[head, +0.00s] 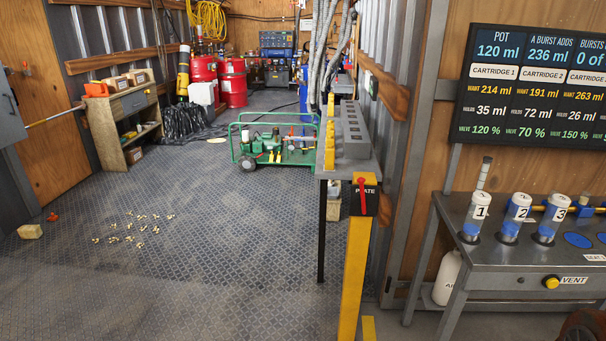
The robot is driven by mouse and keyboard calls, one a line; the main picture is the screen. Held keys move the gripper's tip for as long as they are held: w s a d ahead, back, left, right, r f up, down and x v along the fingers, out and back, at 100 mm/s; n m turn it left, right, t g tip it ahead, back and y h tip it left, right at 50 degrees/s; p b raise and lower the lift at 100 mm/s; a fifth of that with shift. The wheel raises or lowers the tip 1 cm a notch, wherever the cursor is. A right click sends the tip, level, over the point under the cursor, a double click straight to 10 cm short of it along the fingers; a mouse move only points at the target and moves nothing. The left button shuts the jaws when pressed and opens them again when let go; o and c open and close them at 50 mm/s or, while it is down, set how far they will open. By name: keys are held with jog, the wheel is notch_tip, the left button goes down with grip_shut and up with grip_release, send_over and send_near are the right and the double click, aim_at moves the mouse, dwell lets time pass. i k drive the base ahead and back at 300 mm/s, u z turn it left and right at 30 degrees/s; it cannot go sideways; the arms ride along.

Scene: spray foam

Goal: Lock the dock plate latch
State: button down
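A yellow post (355,270) stands in the middle of the head view, in front of the end of a grey bench. On its top is a black box labelled PLATE (371,201). A red lever (362,188) with a rounded tip sits upright, slightly tilted, against the yellow top of the post. It appears to be the latch handle; I cannot tell from this view whether it is locked. My gripper is not in view.
A grey bench (354,165) with yellow blocks stands behind the post. At right is a table (505,257) with numbered cartridges and a VENT button (551,282), under a display (535,85). A green cart (270,150) stands further back. Floor left of the post is mostly clear, with scattered small pieces (128,228).

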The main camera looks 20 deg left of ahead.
aim_at(361, 181)
jog(key=u, duration=0.65)
jog(key=i, duration=1.15)
jog(key=u, duration=0.55)
